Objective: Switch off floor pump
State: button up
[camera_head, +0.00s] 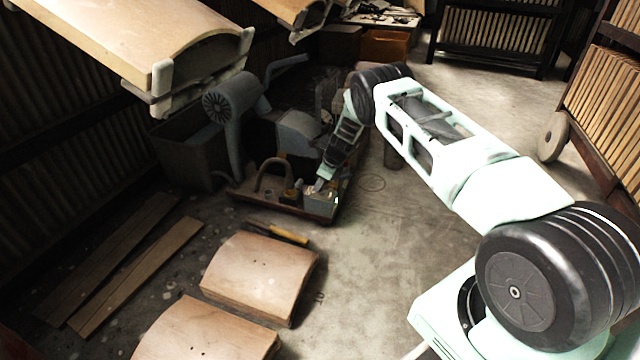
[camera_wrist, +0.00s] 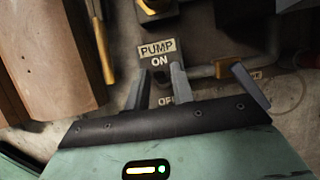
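The floor pump (camera_head: 300,132) is a blue-grey machine on a dark base tray on the floor, partly hidden by my arm. In the wrist view a label plate (camera_wrist: 157,50) reads "PUMP" and "ON", with "OFF" lower down, partly covered by my gripper. A small dark switch knob (camera_wrist: 160,76) shows below the word "ON"; its setting is unclear. My gripper (camera_wrist: 159,82) has its two grey fingers apart, one on each side of the knob. I cannot tell if they touch it. In the head view my gripper (camera_head: 320,184) is at the tray's front right.
A pipe with a brass fitting (camera_wrist: 222,69) and a grey tilted piece (camera_wrist: 250,86) lie right of the fingers. A yellow-handled tool (camera_head: 278,233) and curved wooden panels (camera_head: 262,272) lie on the floor in front.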

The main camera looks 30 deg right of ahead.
aim_at(331, 195)
grip_shut()
jog(key=shift+r, duration=0.1)
jog(key=shift+s+d+t+y+p, duration=0.35)
jog(key=shift+t+y+p, duration=0.15)
jog(key=shift+t, duration=0.2)
jog(key=shift+s+d+t+y, duration=0.3)
jog(key=shift+t+y, duration=0.2)
jog(key=shift+t, duration=0.2)
jog(key=shift+s+d+f+t+y, duration=0.1)
jog(key=shift+s+f+t+y, duration=0.1)
jog(key=shift+t+y, duration=0.25)
jog(key=shift+s+d+f+t+y, duration=0.15)
jog(key=shift+t+y, duration=0.2)
jog(key=shift+t, duration=0.2)
jog(key=shift+s+d+f+t+y+b, duration=0.15)
jog(key=shift+s+t+y+b, duration=0.1)
jog(key=shift+t+y+b, duration=0.5)
jog(key=shift+s+d+f+t+y+b, duration=0.2)
jog(key=shift+t+y+b, duration=0.3)
jog(key=shift+t, duration=0.35)
jog(key=shift+r, duration=0.1)
jog(key=shift+s, duration=0.1)
